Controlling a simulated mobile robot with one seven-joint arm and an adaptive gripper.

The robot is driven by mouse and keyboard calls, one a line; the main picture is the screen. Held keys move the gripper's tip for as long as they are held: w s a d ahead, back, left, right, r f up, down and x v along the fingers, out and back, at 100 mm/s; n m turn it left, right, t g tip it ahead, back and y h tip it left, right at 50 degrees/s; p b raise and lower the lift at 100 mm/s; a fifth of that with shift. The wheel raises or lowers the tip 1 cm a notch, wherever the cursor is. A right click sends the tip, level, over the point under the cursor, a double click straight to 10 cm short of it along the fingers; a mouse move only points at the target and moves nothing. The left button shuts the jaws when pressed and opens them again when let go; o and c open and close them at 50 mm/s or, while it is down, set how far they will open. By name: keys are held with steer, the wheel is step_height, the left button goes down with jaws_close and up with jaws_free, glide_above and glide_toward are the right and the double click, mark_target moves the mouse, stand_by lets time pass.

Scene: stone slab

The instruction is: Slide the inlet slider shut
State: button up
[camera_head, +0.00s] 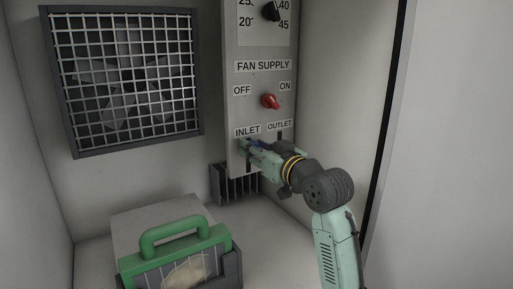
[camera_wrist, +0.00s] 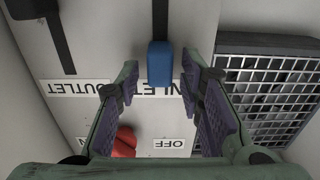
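The inlet slider is a blue block (camera_wrist: 160,63) on the grey panel, at the INLET label end of a dark slot in the upside-down wrist view. The slot runs on from it toward the top of that picture. My gripper (camera_wrist: 163,76) is open, with one finger on each side of the blue block and a visible gap to each. In the head view my gripper (camera_head: 248,148) is at the lower part of the panel (camera_head: 235,112), just below the INLET label, and hides the slider.
Beside it are the OUTLET slot with a dark block (camera_wrist: 30,8) and a red knob (camera_head: 270,101) between OFF and ON. A dark finned block (camera_head: 232,186) is behind the panel's lower end. A grilled fan (camera_head: 125,75) and a green-handled box (camera_head: 178,238) are at left.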

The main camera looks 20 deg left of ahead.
jaws_close()
stand_by(0.6)
